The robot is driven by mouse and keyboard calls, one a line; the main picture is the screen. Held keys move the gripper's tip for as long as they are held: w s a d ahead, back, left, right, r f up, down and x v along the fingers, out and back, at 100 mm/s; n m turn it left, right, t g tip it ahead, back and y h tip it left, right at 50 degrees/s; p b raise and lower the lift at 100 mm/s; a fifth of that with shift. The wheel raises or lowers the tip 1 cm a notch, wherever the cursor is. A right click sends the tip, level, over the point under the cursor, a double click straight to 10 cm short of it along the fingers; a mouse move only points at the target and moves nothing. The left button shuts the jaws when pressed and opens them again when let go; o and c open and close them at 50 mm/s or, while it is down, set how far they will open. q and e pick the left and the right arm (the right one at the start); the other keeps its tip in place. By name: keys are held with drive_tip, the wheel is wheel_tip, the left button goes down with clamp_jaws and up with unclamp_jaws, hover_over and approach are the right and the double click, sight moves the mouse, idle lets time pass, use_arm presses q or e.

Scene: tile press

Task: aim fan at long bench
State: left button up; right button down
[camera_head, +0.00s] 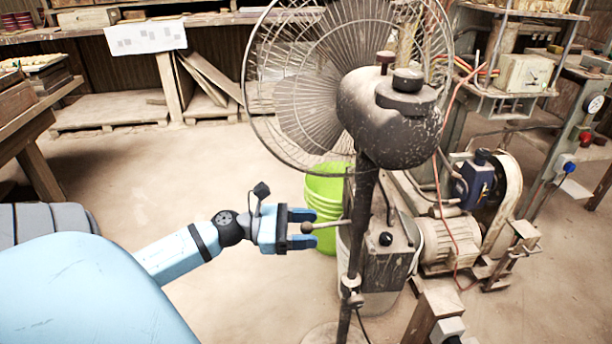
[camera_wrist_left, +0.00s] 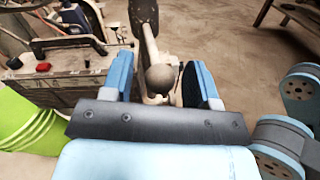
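A standing fan (camera_head: 385,120) with a round wire cage and a worn dark motor housing stands right of centre in the head view. Its motor back is towards me and its cage faces the back, somewhat left. A lever with a ball knob (camera_head: 307,228) sticks out leftward from its post. My left gripper (camera_head: 312,228) is open, with its fingers on either side of the knob. In the left wrist view the knob (camera_wrist_left: 160,79) sits between the fingers with gaps on both sides. A long bench (camera_head: 215,20) runs along the back. My right gripper is not in view.
Green buckets (camera_head: 325,190) stand just behind the lever. A motor-driven machine (camera_head: 450,240) is right of the fan post. A wooden table (camera_head: 30,115) stands at the left. The floor between is clear.

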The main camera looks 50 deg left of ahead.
use_arm(q)
drive_tip(key=shift+a, duration=0.1)
drive_tip(key=p+v, duration=0.2)
drive_tip(key=v, duration=1.1)
drive_tip(key=shift+s+a+p, duration=0.2)
drive_tip(key=shift+s+p, duration=0.15)
drive_tip(key=shift+p, duration=0.05)
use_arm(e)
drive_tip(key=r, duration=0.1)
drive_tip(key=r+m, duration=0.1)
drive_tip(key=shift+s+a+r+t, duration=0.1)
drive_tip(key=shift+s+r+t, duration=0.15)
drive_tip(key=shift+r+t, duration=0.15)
use_arm(q)
drive_tip(key=shift+d, duration=0.1)
